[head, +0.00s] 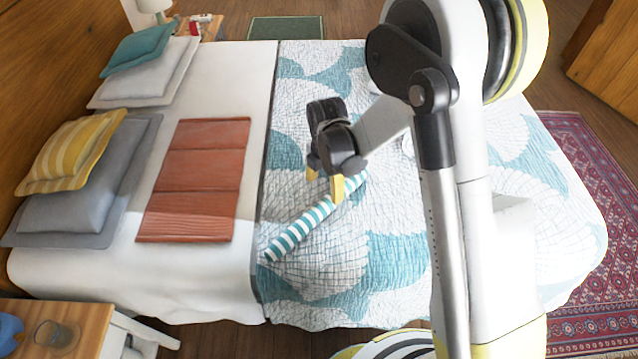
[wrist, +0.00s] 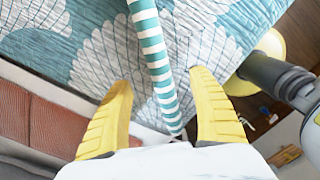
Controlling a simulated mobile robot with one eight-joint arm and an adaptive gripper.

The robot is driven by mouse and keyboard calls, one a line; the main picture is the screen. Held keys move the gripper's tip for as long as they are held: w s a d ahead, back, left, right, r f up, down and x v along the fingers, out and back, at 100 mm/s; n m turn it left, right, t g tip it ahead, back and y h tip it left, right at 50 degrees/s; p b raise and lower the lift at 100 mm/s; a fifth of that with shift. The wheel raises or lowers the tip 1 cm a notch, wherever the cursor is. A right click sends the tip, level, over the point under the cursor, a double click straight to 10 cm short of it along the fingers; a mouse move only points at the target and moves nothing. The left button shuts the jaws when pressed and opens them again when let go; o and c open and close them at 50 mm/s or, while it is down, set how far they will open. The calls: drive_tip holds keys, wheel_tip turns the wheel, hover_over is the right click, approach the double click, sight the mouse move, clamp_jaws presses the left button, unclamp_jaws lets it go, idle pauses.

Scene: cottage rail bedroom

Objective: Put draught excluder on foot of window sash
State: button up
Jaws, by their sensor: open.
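The draught excluder (head: 296,234) is a long teal-and-white striped roll lying diagonally on the bed's patterned quilt. My gripper (head: 324,182) is over its upper right part, with its yellow fingers pointing down and spread apart. In the wrist view the excluder (wrist: 154,55) runs from the top edge down between the two open fingers. I cannot tell whether a finger touches it. Its far right end is partly hidden by my gripper and arm in the head view. No window sash shows in either view.
The bed quilt (head: 395,262) has free room around the excluder. A folded terracotta blanket (head: 195,180) lies left of it, with pillows (head: 70,200) beyond. A bedside table (head: 75,315) holds a glass at lower left. A red patterned rug (head: 590,190) lies at right.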

sight(321, 206)
drive_tip(key=shift+w+a+f+n, duration=0.2)
drive_tip(key=shift+f+n, duration=0.1)
drive_tip(key=shift+f, duration=0.65)
wheel_tip(321, 206, down, 5)
drive_tip(key=shift+s+r+b, duration=0.1)
drive_tip(key=shift+b, duration=1)
wheel_tip(321, 206, down, 5)
drive_tip(key=b, duration=0.2)
drive_tip(key=shift+a+b, duration=0.15)
drive_tip(key=shift+b, duration=0.15)
drive_tip(key=c, duration=1.5)
